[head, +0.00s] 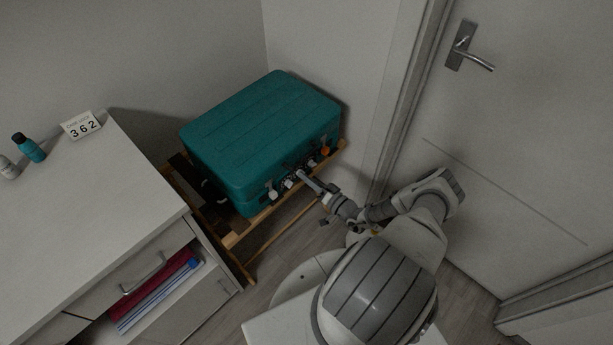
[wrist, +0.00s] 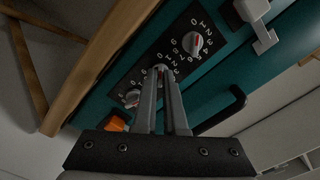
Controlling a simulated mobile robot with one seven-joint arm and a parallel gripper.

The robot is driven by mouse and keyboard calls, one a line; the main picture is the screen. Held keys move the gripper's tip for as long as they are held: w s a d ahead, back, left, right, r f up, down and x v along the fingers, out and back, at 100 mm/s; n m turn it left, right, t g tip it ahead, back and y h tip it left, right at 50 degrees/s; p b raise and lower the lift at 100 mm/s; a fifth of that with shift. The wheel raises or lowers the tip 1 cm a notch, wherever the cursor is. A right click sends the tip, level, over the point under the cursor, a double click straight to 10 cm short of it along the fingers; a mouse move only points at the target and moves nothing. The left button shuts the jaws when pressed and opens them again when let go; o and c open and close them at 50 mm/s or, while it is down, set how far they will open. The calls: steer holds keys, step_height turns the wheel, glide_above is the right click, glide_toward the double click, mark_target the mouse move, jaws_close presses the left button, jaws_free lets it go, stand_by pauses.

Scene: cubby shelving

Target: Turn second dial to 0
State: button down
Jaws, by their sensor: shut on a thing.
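A teal suitcase (head: 262,130) lies on a wooden rack with a dark dial panel on its front side. In the wrist view the panel (wrist: 176,58) carries three white numbered dials in a row. My gripper (wrist: 163,80) is shut on the middle dial (wrist: 160,68), its fingers covering most of the knob and some numbers, so I cannot read its setting. One outer dial (wrist: 192,42) shows clear above right, and the other outer dial (wrist: 132,97) is below left. In the head view my gripper (head: 303,177) reaches the case front.
An orange part (wrist: 115,124) sits beyond the lower dial. A metal latch (wrist: 257,22) and a black handle (wrist: 222,112) are close by. A card (head: 82,125) reading 362 stands on the white cabinet (head: 90,205) at left. A door (head: 520,130) is at right.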

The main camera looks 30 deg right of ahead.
steer(key=shift+n, duration=0.5)
steer(key=c, duration=1)
jaws_free()
steer(key=v, duration=1.7)
steer(key=shift+s, duration=0.2)
